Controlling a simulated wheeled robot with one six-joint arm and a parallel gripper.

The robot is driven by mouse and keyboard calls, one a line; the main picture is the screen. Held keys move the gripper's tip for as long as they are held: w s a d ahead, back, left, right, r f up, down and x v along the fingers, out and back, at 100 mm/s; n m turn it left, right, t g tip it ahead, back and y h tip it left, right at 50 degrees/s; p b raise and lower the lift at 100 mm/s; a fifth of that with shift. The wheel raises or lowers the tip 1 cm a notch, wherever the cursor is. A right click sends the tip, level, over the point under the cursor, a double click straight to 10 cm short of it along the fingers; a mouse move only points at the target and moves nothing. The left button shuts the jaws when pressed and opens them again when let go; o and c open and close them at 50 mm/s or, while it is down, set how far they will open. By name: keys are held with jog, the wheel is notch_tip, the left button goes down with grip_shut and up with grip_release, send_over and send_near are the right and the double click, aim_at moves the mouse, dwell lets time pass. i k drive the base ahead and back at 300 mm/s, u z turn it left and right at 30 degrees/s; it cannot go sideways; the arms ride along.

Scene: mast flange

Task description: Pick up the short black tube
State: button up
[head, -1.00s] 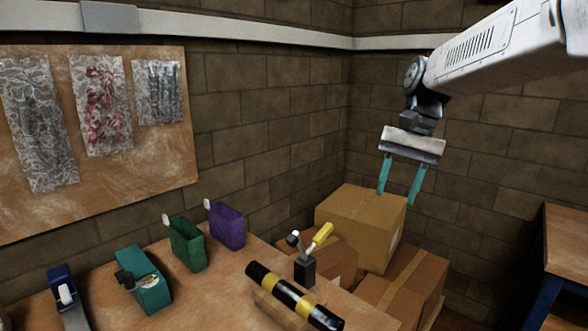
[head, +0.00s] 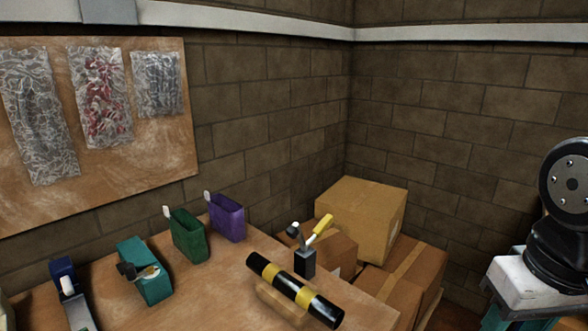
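A short black tube (head: 282,282) with two yellow bands lies slanting across the wooden bench in the head view. It seems to rest on a small wooden block (head: 276,303) under its middle. My gripper (head: 525,290) is at the lower right edge of the view, well to the right of the tube and apart from it. Its white body and parts of its teal fingers show, but the fingertips are cut off by the bottom edge. I cannot tell how far apart the fingers are, or whether anything is between them.
A small dark stand with a yellow-handled tool (head: 321,230) is just behind the tube. Purple (head: 227,220), green (head: 188,236) and teal (head: 150,280) bins line the bench's back. Cardboard boxes (head: 360,215) are stacked beyond the bench. Bagged parts hang on a wall board (head: 150,160).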

aim_at(328, 314)
jog(key=z, duration=0.05)
jog(key=k, duration=0.5)
jog(key=z, duration=1.7)
jog(key=i, duration=0.8)
jog(key=u, duration=3.05)
jog(key=i, duration=0.5)
jog(key=z, duration=0.1)
